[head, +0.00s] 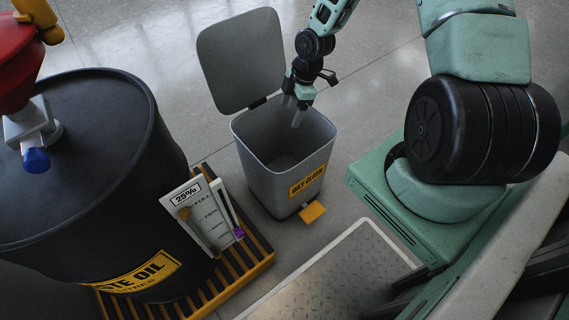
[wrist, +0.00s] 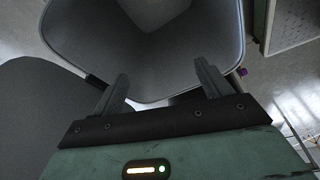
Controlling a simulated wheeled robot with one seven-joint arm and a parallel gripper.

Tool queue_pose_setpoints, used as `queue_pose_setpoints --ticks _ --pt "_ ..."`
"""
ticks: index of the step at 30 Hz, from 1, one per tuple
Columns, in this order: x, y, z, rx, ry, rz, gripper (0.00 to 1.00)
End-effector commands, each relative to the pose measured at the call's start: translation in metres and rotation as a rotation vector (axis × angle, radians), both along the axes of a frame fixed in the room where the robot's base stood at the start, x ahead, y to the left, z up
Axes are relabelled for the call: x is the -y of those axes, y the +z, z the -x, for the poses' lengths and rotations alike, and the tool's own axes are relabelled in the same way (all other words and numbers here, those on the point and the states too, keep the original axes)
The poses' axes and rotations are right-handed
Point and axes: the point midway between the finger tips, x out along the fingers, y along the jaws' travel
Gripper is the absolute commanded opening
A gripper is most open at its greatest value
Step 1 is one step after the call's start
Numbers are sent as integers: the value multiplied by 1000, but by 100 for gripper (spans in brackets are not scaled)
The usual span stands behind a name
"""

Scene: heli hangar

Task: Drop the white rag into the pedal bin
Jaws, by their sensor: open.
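The pedal bin (head: 262,178) is grey, with a yellow label on its front and a yellow pedal (head: 312,212) at its foot. Its lid (head: 240,60) stands open, tipped back. My gripper (head: 293,112) is over the bin's mouth near the hinge side, fingers pointing down. In the wrist view the two fingers (wrist: 162,82) are apart with nothing between them, and the bin's rim (wrist: 243,45) and inside fill the top. The white rag is not seen in either view. The visible part of the bin's inside shows bare grey walls; part of its floor is out of sight.
A black waste oil drum (head: 100,170) with a red funnel (head: 18,60) stands left of the bin on a yellow-and-black striped pallet (head: 240,262). A white gauge card (head: 200,215) is at the drum's side. A metal tread plate (head: 335,280) lies in front. The floor behind the bin is clear.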

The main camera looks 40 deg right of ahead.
Motion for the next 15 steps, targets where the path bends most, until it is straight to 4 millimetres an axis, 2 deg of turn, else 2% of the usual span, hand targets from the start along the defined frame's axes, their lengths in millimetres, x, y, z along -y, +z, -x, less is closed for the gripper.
queue_pose_setpoints --ticks 5,15 --pt "8 29 1 4 -3 1 77" --pt "28 107 9 3 -4 2 77"
